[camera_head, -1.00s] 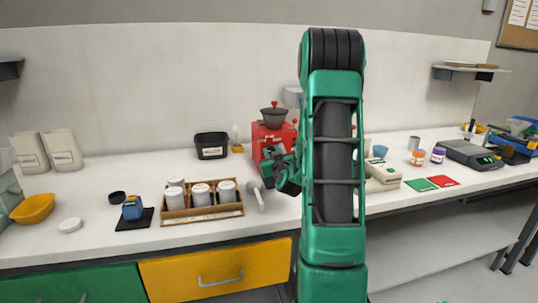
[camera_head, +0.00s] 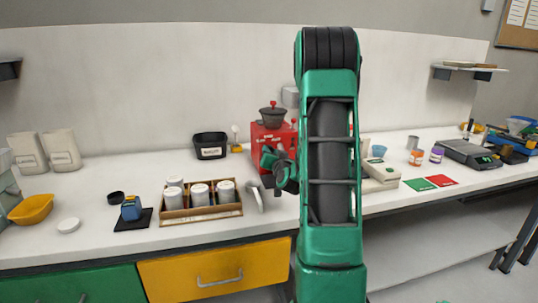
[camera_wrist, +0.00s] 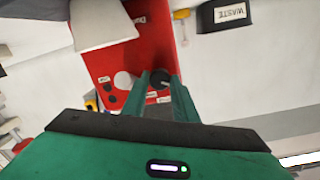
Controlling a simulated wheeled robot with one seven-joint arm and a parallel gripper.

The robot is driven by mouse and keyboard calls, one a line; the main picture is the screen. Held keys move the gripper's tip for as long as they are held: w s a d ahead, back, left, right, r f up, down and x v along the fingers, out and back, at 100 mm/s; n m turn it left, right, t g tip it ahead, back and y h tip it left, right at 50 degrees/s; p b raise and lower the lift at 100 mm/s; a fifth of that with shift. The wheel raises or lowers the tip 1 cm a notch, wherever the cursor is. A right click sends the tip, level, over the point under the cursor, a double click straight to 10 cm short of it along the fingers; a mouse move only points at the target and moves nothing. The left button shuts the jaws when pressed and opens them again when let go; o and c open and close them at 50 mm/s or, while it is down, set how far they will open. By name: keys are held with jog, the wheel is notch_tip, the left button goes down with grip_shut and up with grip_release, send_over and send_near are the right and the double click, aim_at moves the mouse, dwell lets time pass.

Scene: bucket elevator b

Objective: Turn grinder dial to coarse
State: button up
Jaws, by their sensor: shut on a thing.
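The red grinder (camera_head: 266,135) stands against the back wall with a dark hopper and red knob on top. It fills the upper middle of the wrist view (camera_wrist: 125,48), appearing upside down. My gripper (camera_head: 268,158) is at the grinder's front. In the wrist view, its two green fingers (camera_wrist: 160,84) are closed around a dark round dial (camera_wrist: 160,77) on the red face. A white round part (camera_wrist: 123,80) and small dark buttons sit beside the dial. The labels near the dial are too small to read, so its setting cannot be told.
A black waste bin (camera_head: 210,147) stands left of the grinder. A wooden crate (camera_head: 200,212) of white-lidded jars and a pale scoop-like tool (camera_head: 256,198) lie in front. My arm hides part of the counter to the right. A white object hangs near the fingers in the wrist view.

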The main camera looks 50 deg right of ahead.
jog(key=shift+w+a+f, duration=0.15)
jog(key=shift+w+a, duration=0.05)
jog(key=shift+a, duration=0.15)
jog(key=o, duration=1.1)
jog(key=shift+c, duration=0.2)
jog(key=shift+d, duration=0.15)
jog(key=shift+s, duration=0.1)
